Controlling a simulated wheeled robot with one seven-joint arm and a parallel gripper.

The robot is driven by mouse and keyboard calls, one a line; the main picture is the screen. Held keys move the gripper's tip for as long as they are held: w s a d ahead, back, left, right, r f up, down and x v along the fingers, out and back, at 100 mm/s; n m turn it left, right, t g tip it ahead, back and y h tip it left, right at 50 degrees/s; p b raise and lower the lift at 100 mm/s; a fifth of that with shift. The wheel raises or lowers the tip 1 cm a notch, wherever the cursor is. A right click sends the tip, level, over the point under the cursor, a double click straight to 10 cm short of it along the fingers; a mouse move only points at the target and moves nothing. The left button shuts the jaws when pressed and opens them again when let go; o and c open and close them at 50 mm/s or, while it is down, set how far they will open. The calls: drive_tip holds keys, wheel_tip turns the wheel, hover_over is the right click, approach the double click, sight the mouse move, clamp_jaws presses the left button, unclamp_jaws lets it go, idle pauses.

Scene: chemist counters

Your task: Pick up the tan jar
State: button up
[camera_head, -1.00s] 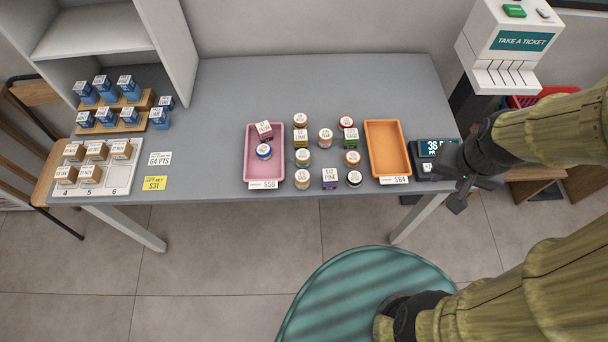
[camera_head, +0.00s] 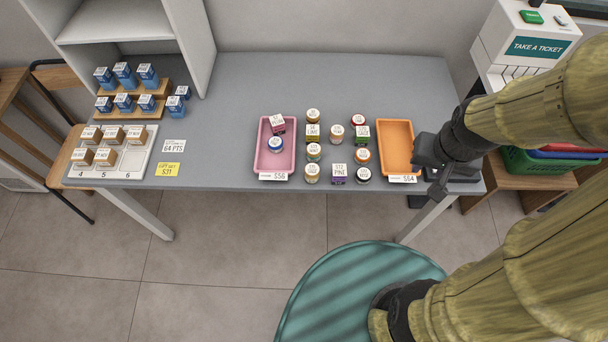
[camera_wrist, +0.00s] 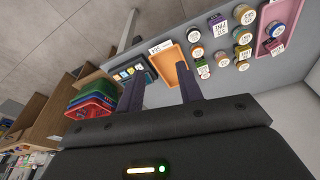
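Several small jars with white-labelled lids stand between the two trays on the grey table. A pale tan-peach jar (camera_head: 336,132) stands in the middle of the group. Another yellowish-tan jar (camera_head: 312,173) stands near the front edge; the small view does not settle which is the tan one. My gripper (camera_head: 428,170) is right of the jars, by the orange tray's right side. In the wrist view my gripper (camera_wrist: 160,78) has its two fingers apart with nothing between them. The jars show there at upper right, beyond the right finger, apart from it.
Small boxes, such as a purple one (camera_head: 339,174), stand close among the jars. The pink tray (camera_head: 262,160) and orange tray (camera_head: 384,150) flank them. The table's back (camera_head: 330,80) is clear.

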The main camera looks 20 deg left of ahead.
drive_tip(key=o, duration=0.5)
drive_tip(key=shift+w+a, duration=0.15)
drive_tip(key=shift+a, duration=0.05)
drive_tip(key=shift+o, duration=0.8)
drive_tip(key=w+a+f+t+y, duration=0.1)
drive_tip(key=w+a+f, duration=0.1)
drive_tip(key=w+a, duration=0.3)
drive_tip(key=w+a+f+m+t+y+b, duration=0.1)
drive_tip(key=w+a+f+t, duration=0.1)
drive_tip(key=w+a, duration=0.3)
drive_tip(key=a, duration=0.4)
drive_tip(key=shift+a+b, duration=0.2)
drive_tip(key=shift+b, duration=0.1)
drive_tip(key=w+a+f+m+t+h+b, duration=0.15)
drive_tip(key=a+f, duration=0.25)
drive_tip(key=a, duration=0.4)
drive_tip(key=a+f+m+t+h, duration=0.1)
drive_tip(key=a+f+m+t, duration=0.1)
drive_tip(key=a+f, duration=0.45)
drive_tip(key=s+a+f+m+t+h+b, duration=0.1)
drive_tip(key=s+a+f+h, duration=0.1)
drive_tip(key=s, duration=0.6)
drive_tip(key=s+a+f+t+h+b, duration=0.1)
drive_tip(key=s+f+h, duration=0.3)
drive_tip(key=s, duration=0.5)
drive_tip(key=shift+s+a+f+m, duration=0.2)
drive_tip(key=shift+a+f+m, duration=0.15)
drive_tip(key=shift+a+f, duration=0.4)
drive_tip(key=shift+t+h, duration=0.25)
